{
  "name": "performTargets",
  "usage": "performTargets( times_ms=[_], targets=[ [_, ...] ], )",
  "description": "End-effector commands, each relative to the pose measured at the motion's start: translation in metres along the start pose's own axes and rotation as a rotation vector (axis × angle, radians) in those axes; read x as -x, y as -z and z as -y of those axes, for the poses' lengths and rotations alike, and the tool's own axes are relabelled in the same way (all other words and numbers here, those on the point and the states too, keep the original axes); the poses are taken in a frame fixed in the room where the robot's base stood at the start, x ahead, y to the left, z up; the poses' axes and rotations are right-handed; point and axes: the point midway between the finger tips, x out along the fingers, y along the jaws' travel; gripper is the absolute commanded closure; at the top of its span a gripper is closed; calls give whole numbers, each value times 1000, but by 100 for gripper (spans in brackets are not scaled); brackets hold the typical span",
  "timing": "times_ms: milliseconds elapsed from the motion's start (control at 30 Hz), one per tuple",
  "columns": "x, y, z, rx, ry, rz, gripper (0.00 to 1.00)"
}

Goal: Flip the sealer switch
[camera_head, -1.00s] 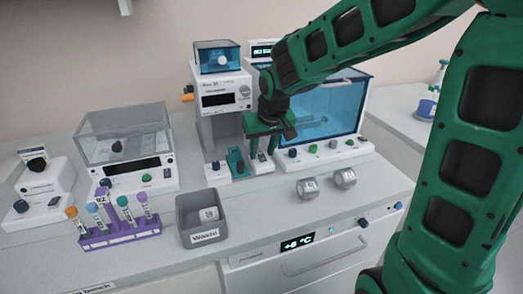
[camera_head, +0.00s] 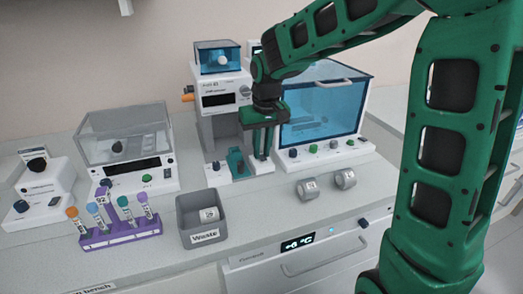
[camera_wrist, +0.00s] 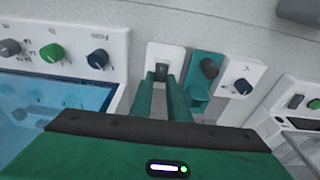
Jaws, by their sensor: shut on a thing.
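The sealer switch (camera_wrist: 161,67) is a small dark lever on a white panel, in the upper middle of the wrist view. In the head view its white box (camera_head: 263,169) stands at the right foot of the sealer (camera_head: 222,100), a white and grey machine with a blue top. My gripper (camera_wrist: 160,80) points down at the panel, its two green fingertips on either side of the lever and shut on it. In the head view my gripper (camera_head: 258,157) is over that box, and its fingers hide the lever.
A teal holder (camera_head: 235,160) is right beside the switch box. A blue-windowed cabinet (camera_head: 325,110) with knobs stands to the right. A grey waste bin (camera_head: 203,220), a purple tube rack (camera_head: 120,232) and two metal rollers (camera_head: 308,188) are nearer the front edge.

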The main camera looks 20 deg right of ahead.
Motion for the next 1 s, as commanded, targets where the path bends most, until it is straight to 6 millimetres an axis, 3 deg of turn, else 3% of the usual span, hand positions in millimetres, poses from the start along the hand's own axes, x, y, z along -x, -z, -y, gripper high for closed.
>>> performTargets(
  times_ms=[567, 600, 633, 1000],
  targets=[
    [0, 5, 0, 0, 0, 94, 100],
    [0, 5, 0, 0, 0, 94, 75],
    [0, 5, 0, 0, 0, 94, 68],
    [2, 4, 0, 0, 0, 95, 66]
  ],
)
